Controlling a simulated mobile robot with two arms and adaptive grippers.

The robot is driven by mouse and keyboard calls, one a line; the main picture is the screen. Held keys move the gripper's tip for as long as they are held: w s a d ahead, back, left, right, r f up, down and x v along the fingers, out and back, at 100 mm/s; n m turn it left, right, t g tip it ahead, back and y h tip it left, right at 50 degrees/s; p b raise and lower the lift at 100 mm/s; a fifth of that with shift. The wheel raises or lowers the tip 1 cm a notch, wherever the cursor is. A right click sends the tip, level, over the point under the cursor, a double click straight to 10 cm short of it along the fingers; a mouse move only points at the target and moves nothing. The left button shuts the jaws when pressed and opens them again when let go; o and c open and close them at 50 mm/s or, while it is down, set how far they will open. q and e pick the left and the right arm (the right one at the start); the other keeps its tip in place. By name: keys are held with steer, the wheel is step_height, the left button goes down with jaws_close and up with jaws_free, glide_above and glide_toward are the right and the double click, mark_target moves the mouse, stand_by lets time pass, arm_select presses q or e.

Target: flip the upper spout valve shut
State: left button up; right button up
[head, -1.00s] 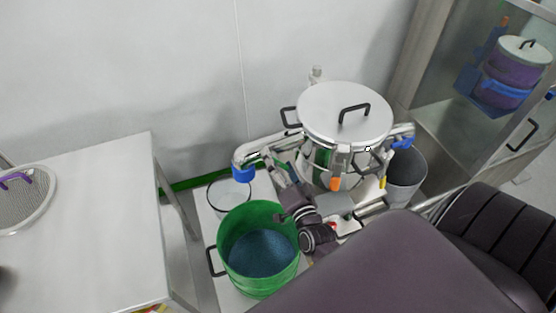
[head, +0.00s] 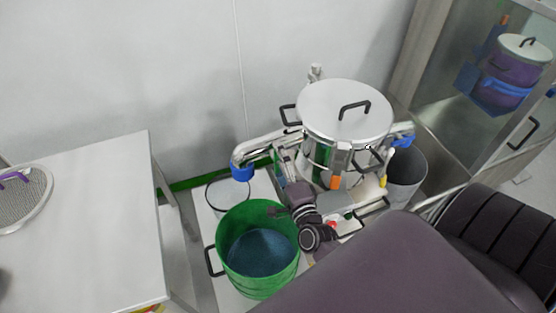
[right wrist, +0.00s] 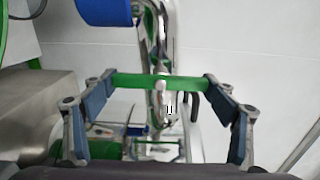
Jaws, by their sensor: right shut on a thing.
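The steel vessel (head: 345,118) with a lid stands at the back in the head view. Its upper spout (head: 267,143) runs left and ends in a blue cap-like tip (head: 242,173), which also shows at the top of the right wrist view (right wrist: 104,11). My right gripper (head: 281,158) is below the spout. In the right wrist view its fingers (right wrist: 160,84) are shut on the ends of the green valve handle (right wrist: 135,81), which lies crosswise to the spout pipe (right wrist: 152,50). The handle is mostly hidden in the head view. My left gripper is out of view.
A green bucket (head: 228,235) with dark blue contents stands in front of the spout. A clear round container (head: 221,188) is behind it. A grey bin (head: 408,172) stands right of the vessel. A white table (head: 90,230) is at left, with a gap between.

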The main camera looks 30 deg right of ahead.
stand_by(0.4)
steer(key=o, duration=1.2)
steer(key=shift+c, duration=0.2)
steer(key=shift+s, duration=0.1)
steer(key=v, duration=1.1)
steer(key=shift+s+a, duration=0.2)
steer(key=shift+s, duration=0.2)
steer(key=shift+f, duration=0.1)
